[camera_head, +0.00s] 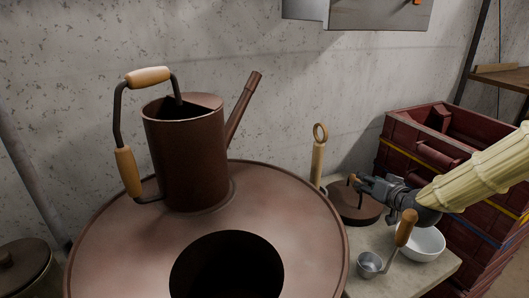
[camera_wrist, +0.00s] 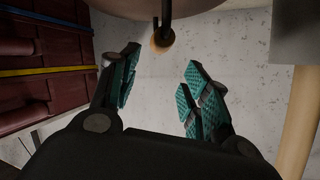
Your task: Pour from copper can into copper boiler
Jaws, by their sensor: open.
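The copper can (camera_head: 187,160) stands upright on the top of the copper boiler (camera_head: 110,245), behind its round dark opening (camera_head: 227,270). The can has a dark handle with two wooden grips (camera_head: 148,76) at its top and left side, and its spout (camera_head: 243,108) points up to the right. My gripper (camera_head: 360,183) is at the right, well apart from the can, close to a round brown lid (camera_head: 357,207) with a small handle. In the wrist view my gripper (camera_wrist: 158,75) is open and nothing shows between its teal pads. A wooden-ended handle (camera_wrist: 162,42) hangs beyond the fingertips.
A wooden-handled ladle (camera_head: 370,264), a white bowl (camera_head: 422,244) and an upright ring-topped wooden handle (camera_head: 319,155) are on the side table (camera_head: 375,287). Dark red crates (camera_head: 420,130) stand at the right. A lidded pot (camera_head: 22,268) is at the lower left.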

